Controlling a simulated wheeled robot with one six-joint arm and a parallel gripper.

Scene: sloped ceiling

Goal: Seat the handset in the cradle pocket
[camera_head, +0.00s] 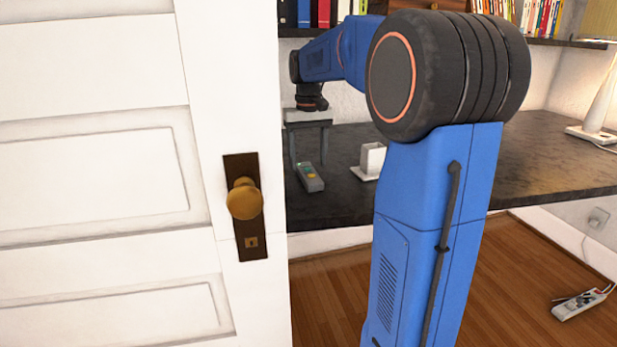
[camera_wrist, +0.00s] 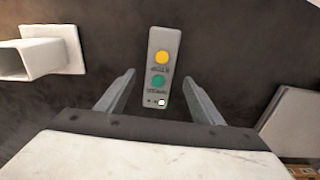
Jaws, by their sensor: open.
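The handset (camera_head: 311,177) is a grey slab with a yellow and a green button, lying on the dark desktop. It also shows in the wrist view (camera_wrist: 161,65). My gripper (camera_head: 308,163) points down over it, fingers apart. In the wrist view the open fingers (camera_wrist: 158,85) are on either side of the handset's near end, with gaps visible. The white cradle (camera_head: 371,160) stands on the desk, to the right of the handset. In the wrist view the cradle (camera_wrist: 40,56) is at the upper left, its square pocket opening facing left.
A white door (camera_head: 100,180) with a brass knob (camera_head: 244,199) fills the left side. The dark desk (camera_head: 540,160) has free room to the right, up to a lamp (camera_head: 597,105). Books (camera_head: 322,13) stand on a shelf above. A grey flat object (camera_wrist: 295,122) lies at the wrist view's right.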

